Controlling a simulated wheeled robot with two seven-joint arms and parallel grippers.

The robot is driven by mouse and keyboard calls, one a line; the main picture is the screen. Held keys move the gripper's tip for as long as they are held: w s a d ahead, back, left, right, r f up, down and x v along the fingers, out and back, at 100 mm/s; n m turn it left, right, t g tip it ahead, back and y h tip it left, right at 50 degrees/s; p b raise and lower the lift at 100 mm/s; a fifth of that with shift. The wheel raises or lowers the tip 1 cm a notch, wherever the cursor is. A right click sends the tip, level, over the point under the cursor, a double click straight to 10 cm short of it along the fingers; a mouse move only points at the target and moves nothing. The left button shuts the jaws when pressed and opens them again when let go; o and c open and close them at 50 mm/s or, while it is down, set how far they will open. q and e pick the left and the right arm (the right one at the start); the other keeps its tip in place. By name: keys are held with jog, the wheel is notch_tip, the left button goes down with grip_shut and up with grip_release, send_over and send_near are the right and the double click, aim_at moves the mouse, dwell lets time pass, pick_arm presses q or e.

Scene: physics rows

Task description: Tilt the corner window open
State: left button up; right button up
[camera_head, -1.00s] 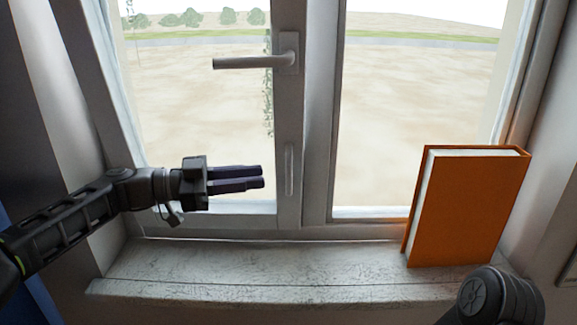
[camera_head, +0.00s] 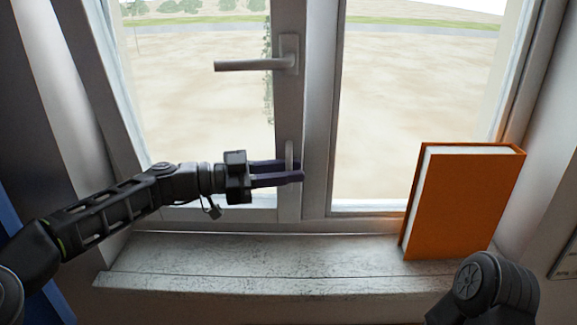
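The window has a left sash (camera_head: 289,110) and a right pane, both looking shut. A grey lever handle (camera_head: 245,65) on the sash's right stile lies level, pointing left. Lower on that stile is a slim upright pull bar (camera_head: 289,152). My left gripper (camera_head: 302,170) reaches in from the left, its two dark fingers level at the bar's lower part. One finger seems to pass on each side of the bar, with a narrow gap between them; I cannot tell whether they grip it. My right gripper is out of view; only part of my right arm shows at bottom right.
An orange book (camera_head: 462,205) stands upright on the right of the worn sill (camera_head: 250,268), in front of the right pane. The sill's left and middle are clear. Wall reveals close in on both sides.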

pick_arm(q)
grip_shut()
dwell(1.5)
